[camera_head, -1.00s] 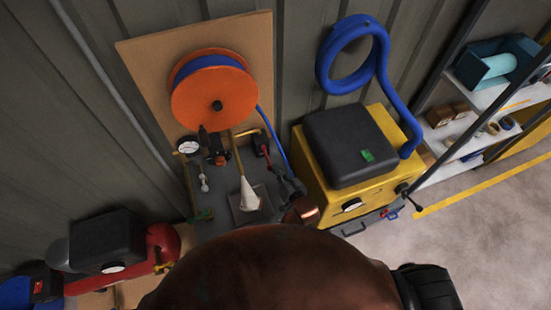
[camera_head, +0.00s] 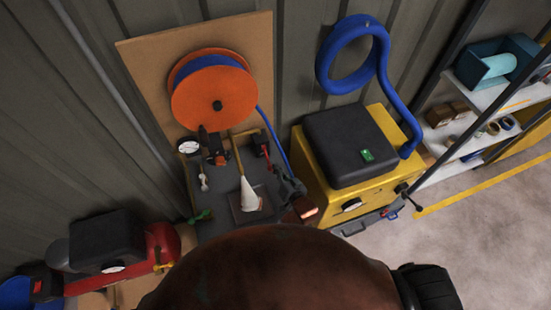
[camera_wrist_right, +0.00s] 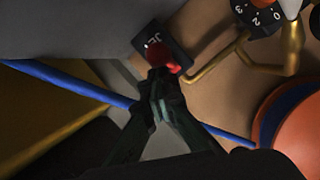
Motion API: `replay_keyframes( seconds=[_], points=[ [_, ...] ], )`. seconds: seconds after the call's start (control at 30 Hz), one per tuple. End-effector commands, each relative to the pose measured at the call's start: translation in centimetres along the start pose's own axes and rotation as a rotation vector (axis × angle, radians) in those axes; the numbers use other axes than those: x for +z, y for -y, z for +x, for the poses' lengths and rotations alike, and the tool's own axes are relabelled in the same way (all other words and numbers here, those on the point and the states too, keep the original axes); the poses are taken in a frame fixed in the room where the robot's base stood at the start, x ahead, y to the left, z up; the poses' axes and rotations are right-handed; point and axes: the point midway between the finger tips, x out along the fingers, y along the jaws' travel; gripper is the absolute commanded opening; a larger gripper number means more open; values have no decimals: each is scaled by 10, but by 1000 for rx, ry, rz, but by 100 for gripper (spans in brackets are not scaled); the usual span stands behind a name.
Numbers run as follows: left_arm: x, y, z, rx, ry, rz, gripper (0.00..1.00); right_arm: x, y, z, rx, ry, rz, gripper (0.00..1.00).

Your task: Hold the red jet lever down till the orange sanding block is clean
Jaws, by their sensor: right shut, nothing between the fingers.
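The red jet lever (camera_wrist_right: 160,54) sits on a small black block marked with white letters in the right wrist view. In the head view it is the red spot (camera_head: 263,149) below the orange reel. My right gripper (camera_wrist_right: 158,82) is shut and empty, its tips right at the lever; whether they press it is hard to tell. In the head view this gripper (camera_head: 286,181) reaches in at the bench's right side. A white spray cone (camera_head: 249,194) comes down from the brass pipe (camera_head: 238,152) onto a small square tray (camera_head: 236,206). I cannot make out the orange sanding block. My left gripper is out of view.
An orange hose reel (camera_head: 205,98) and a pressure gauge (camera_head: 188,147) are behind the bench. A yellow machine (camera_head: 375,200) with a black top stands close on the right. A red compressor (camera_head: 161,239) is at lower left. Shelves (camera_head: 486,98) stand far right.

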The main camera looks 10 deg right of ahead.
Motion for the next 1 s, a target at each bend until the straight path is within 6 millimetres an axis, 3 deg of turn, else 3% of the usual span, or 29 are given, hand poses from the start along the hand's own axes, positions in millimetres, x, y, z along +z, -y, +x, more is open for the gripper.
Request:
replay_keyframes(
  seconds=[0.03,0.23,0.57,0.63,0.8,1.0],
  points=[
    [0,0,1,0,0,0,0,12,-4,-1,8,22,4,0],
    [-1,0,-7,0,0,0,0,5,-2,-4,8,21,3,0],
    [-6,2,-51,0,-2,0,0,-42,2,-22,1,5,-1,0],
    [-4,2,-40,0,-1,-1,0,-28,-5,-40,3,6,0,0],
    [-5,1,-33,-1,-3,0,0,-21,-7,-76,0,3,0,0],
    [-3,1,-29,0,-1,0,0,-17,-9,-105,-2,1,-1,0]
  ],
)
